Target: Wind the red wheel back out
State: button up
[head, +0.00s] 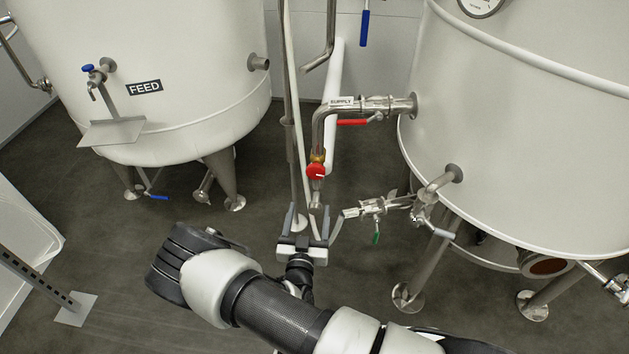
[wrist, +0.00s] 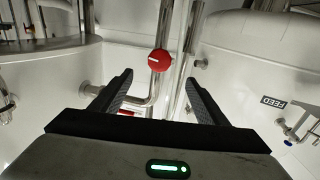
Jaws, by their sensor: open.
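The red wheel (head: 316,171) is a small round handwheel with a white mark, on a brass valve fitting in the supply pipe between the two tanks. It also shows in the wrist view (wrist: 159,61), ahead of the fingers and between them in the picture. My gripper (head: 307,222) is below the wheel in the head view, its two fingers pointing up toward it. In the wrist view my gripper (wrist: 160,92) is open and empty, with the fingers spread wide. The wheel is apart from the fingers.
The feed tank (head: 165,60) stands at the left and another large tank (head: 520,130) at the right. A red lever (head: 353,122) is on the supply pipe above the wheel. A green-handled valve (head: 376,238) is to the right of my gripper. Vertical pipes stand close by.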

aim_at(315, 175)
jog(key=w, duration=0.4)
jog(key=w+b, duration=0.1)
jog(key=w, duration=0.4)
jog(key=w+b, duration=0.1)
jog(key=w, duration=0.3)
jog(key=shift+w+d, duration=0.25)
jog(key=shift+w, duration=0.1)
jog(key=shift+c, duration=0.3)
jog(key=c, duration=1)
